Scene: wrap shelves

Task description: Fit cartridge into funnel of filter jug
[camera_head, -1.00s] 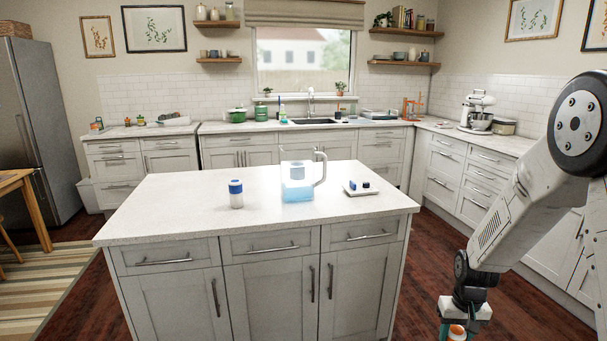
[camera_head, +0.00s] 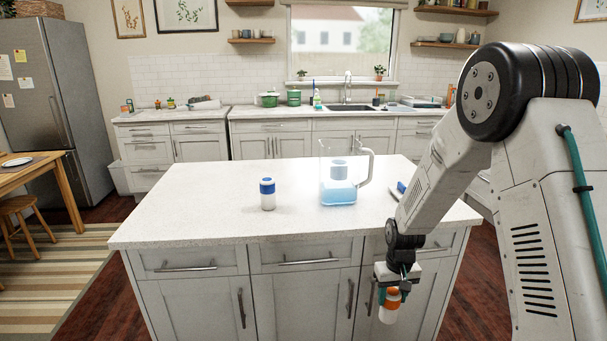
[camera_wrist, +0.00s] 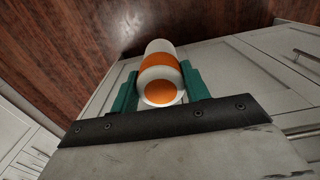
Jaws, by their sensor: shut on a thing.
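My gripper (camera_head: 391,286) is shut on a white cartridge with an orange band and orange end (camera_head: 388,313). It holds the cartridge in front of the island, below the countertop's height. In the wrist view the cartridge (camera_wrist: 160,68) sits between the two green fingers. The clear filter jug (camera_head: 340,194) stands on the island with light blue liquid low in it and its handle to the right. A pale funnel (camera_head: 339,172) shows inside the jug. A second white cartridge with a blue band (camera_head: 267,195) stands upright on the counter left of the jug.
The island countertop (camera_head: 210,215) has free room at left and in front of the jug. A blue item (camera_head: 401,187) lies right of the jug, partly hidden by my arm. Cabinet fronts and handles (camera_head: 309,261) are close to the gripper.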

